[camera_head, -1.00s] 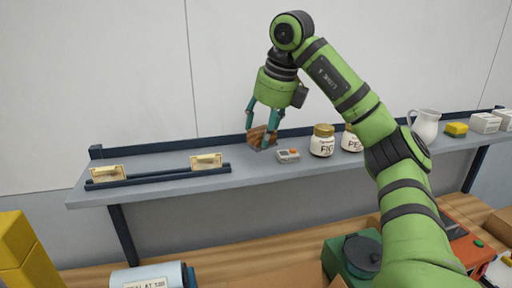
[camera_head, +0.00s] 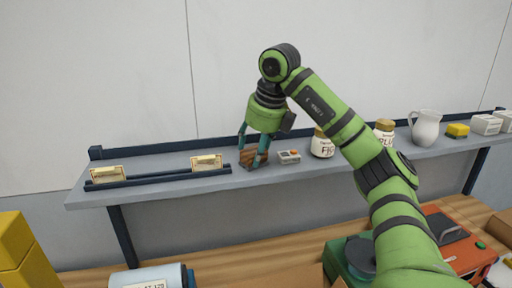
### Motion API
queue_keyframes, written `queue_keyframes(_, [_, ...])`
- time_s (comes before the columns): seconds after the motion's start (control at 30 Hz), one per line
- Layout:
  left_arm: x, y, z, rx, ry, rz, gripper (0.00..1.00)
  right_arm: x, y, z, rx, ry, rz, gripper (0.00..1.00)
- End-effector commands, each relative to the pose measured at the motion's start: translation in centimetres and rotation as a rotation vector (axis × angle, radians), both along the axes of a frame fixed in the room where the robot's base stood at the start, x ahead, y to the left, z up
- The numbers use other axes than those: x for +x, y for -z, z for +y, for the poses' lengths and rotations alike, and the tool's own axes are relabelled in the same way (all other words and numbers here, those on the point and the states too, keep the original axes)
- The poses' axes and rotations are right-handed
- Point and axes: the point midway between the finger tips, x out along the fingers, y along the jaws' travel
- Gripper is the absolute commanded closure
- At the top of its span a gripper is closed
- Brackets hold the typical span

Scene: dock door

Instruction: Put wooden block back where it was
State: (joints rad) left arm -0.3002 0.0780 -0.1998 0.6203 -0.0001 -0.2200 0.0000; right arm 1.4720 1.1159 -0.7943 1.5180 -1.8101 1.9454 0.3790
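The wooden block (camera_head: 248,158) is brown with darker faces. It is between the fingers of my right gripper (camera_head: 251,157), which is shut on it, and the fingers partly cover it. The block is at the front part of the grey shelf (camera_head: 200,183), left of a small grey device. I cannot tell whether its underside touches the shelf. My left gripper is not in view.
The small device (camera_head: 289,157), a jar (camera_head: 322,146), another jar (camera_head: 384,131), a white pitcher (camera_head: 425,128) and a yellow block (camera_head: 457,130) stand to the right. A dark rail (camera_head: 160,178) with label cards lies left. A green machine (camera_head: 345,262) is below.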

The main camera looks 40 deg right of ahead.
Motion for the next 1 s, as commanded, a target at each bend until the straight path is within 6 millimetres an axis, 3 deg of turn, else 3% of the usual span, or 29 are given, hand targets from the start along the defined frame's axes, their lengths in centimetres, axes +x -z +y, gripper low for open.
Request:
queue_keyframes(0.03, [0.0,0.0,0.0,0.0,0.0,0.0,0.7,0.0,0.0,0.0,0.0,0.0,0.001,0.28])
queue_keyframes(0.07, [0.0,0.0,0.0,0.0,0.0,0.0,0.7,0.0,0.0,0.0,0.0,0.0,0.001,0.2])
queue_keyframes(0.5, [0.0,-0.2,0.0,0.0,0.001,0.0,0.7,-0.1,-0.6,0.0,0.0,0.0,-0.001,0.2])
queue_keyframes(1.0, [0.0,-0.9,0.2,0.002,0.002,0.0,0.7,-2.3,-7.4,0.2,-0.002,-0.001,-0.003,0.2])
